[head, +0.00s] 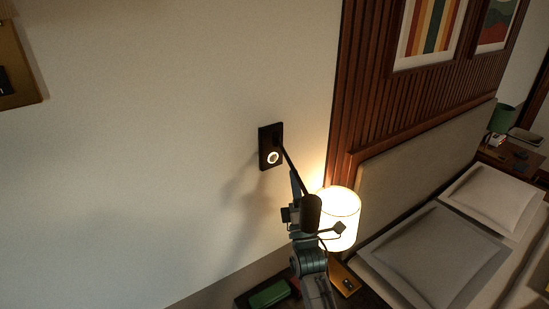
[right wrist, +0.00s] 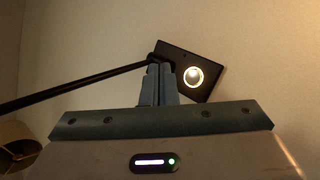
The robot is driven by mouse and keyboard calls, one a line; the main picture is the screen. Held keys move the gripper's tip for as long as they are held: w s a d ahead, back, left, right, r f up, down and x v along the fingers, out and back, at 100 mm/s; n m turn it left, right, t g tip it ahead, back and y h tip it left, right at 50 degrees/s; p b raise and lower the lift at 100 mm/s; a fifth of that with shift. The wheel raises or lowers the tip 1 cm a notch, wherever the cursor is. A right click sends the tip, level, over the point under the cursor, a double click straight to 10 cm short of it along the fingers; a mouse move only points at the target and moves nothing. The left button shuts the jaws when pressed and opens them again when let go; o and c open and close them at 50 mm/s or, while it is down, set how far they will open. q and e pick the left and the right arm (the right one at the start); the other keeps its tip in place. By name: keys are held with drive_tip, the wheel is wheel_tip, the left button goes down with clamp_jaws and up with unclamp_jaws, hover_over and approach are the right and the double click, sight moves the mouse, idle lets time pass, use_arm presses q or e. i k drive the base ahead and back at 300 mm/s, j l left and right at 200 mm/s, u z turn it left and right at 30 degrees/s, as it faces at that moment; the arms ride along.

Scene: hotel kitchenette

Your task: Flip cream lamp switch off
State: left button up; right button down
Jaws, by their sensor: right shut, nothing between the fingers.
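A black wall plate (head: 270,147) with a glowing white ring switch (head: 273,157) is on the pale wall. The cream lamp (head: 341,214) is lit, below and right of the plate. A thin black rod slants down from the plate. My right gripper (head: 294,174) is raised near the plate. In the right wrist view its shut, empty fingers (right wrist: 157,68) point at the black plate (right wrist: 200,72), left of the glowing ring (right wrist: 193,76), and overlap the rod's end. I cannot tell if they touch. My left gripper is out of view.
The black rod (right wrist: 75,90) crosses the left of the right wrist view, close to the fingers. A green box (head: 269,293) lies on the dark surface below. A bed with pillows (head: 432,255) and a slatted headboard wall stand at right.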

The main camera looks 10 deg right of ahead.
sight(349, 285)
drive_tip(key=z, duration=1.15)
